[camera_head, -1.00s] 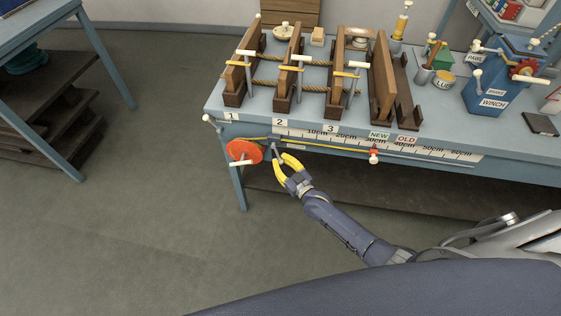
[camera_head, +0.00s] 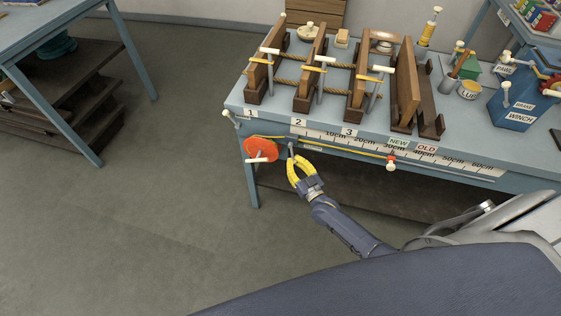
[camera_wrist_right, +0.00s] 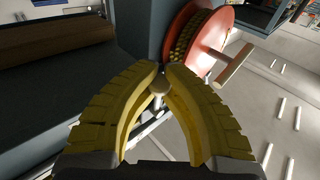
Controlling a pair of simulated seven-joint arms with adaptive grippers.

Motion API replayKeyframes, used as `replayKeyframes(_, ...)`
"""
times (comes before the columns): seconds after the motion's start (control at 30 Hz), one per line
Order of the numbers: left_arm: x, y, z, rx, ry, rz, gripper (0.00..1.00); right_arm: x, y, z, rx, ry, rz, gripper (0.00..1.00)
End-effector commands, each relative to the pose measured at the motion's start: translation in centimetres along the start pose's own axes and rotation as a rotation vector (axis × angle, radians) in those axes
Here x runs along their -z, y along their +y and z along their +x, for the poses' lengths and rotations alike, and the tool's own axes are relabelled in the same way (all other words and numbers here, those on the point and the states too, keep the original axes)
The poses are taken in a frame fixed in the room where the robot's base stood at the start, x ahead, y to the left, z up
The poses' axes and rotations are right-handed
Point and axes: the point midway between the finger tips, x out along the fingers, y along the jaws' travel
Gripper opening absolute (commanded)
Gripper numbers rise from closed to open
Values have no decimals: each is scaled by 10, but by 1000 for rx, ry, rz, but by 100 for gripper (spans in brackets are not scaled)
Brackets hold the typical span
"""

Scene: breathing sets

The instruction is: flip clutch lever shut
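The red-orange drum (camera_head: 262,149) with a pale crank handle hangs at the bench's front left corner. It also shows in the right wrist view (camera_wrist_right: 195,45). A small grey lever (camera_head: 291,148) stands just right of it; I take this as the clutch lever, though no label is readable. My right gripper (camera_head: 296,157) is at this lever, its yellow fingers drawn together. In the right wrist view the fingertips (camera_wrist_right: 163,72) close in around the lever's pale round knob (camera_wrist_right: 160,86), which they partly hide. My left gripper is out of view.
The blue bench (camera_head: 470,150) carries wooden frames with rope (camera_head: 300,85), a blue winch box (camera_head: 516,105) and a tin (camera_head: 469,89). A ruler strip and yellow cord with a red slider (camera_head: 391,162) run along its front.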

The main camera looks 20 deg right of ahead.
Motion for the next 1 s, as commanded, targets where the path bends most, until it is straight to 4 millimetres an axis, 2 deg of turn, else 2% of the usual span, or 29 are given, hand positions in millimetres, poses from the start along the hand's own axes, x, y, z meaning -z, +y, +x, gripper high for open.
replayKeyframes(0.03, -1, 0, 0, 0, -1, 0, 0, 7, -1, 2, -4, 24, 10, 0)
replayKeyframes(0.43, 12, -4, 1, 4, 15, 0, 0, 9, 5, 0, -15, 37, 17, 0)
replayKeyframes(0.47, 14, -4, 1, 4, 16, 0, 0, 9, 5, 0, -15, 38, 17, 9)
replayKeyframes(0.5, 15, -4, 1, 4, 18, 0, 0, 9, 5, 0, -15, 38, 17, 14)
replayKeyframes(0.77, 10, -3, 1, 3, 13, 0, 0, 6, 7, -1, -17, 31, 15, 44)
replayKeyframes(1.0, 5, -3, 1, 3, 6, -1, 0, 4, 8, -3, -18, 25, 14, 45)
